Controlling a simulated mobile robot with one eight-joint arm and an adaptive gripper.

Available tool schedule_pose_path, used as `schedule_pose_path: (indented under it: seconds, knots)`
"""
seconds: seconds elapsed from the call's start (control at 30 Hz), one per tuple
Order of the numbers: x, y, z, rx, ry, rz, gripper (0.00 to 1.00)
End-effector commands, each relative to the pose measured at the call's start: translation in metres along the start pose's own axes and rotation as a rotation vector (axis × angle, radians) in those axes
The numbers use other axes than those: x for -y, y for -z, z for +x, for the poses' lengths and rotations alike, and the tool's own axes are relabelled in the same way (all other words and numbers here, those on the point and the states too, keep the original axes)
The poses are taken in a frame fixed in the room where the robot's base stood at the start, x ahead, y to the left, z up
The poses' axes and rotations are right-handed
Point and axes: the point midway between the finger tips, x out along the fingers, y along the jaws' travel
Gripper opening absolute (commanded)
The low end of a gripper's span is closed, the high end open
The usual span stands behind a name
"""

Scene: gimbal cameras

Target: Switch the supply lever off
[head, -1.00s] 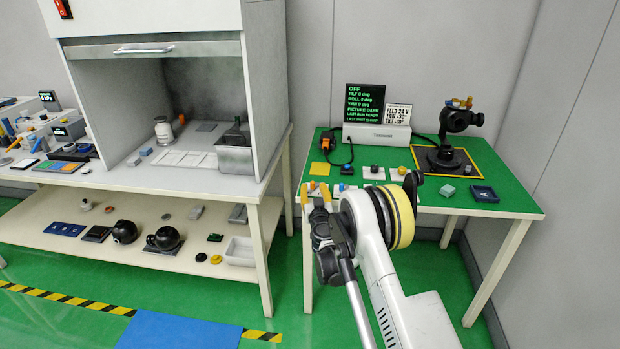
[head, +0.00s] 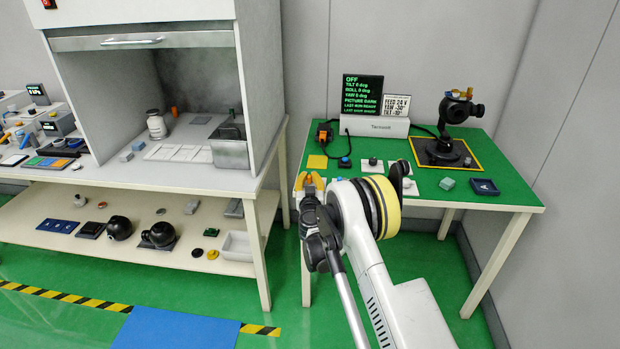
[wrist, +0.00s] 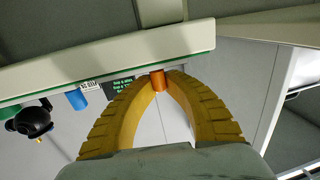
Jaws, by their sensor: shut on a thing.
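My gripper (head: 310,181) is at the front left edge of the green table, with its yellow fingers closed. In the wrist view its fingertips (wrist: 160,76) meet around a small orange cylinder (wrist: 158,82). The fingers mostly hide this piece in the head view. A black and orange unit (head: 324,134) with a cable stands at the back left of the table; I cannot tell whether it carries the supply lever. The display (head: 362,95) behind reads OFF, with tilt, roll and yaw lines in green. A card (head: 396,105) beside it reads FEED 24 V.
A black gimbal (head: 459,107) stands on a yellow-edged dark mat (head: 427,158) at the back right. A blue knob (head: 345,162), a yellow square (head: 317,162) and a blue tray (head: 484,187) lie on the table. A blue cylinder (wrist: 76,99) shows in the wrist view.

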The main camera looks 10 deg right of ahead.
Motion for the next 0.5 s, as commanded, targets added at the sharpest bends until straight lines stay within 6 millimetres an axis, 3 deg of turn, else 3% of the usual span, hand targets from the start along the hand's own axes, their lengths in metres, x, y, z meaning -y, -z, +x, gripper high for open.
schedule_pose_path:
  seconds: [0.43,0.5]
  knots:
    - [0.0033,0.0004,0.0013,0.0,-0.082,0.0,0.0]
    - [0.0033,0.0004,0.0013,0.0,-0.082,0.0,0.27]
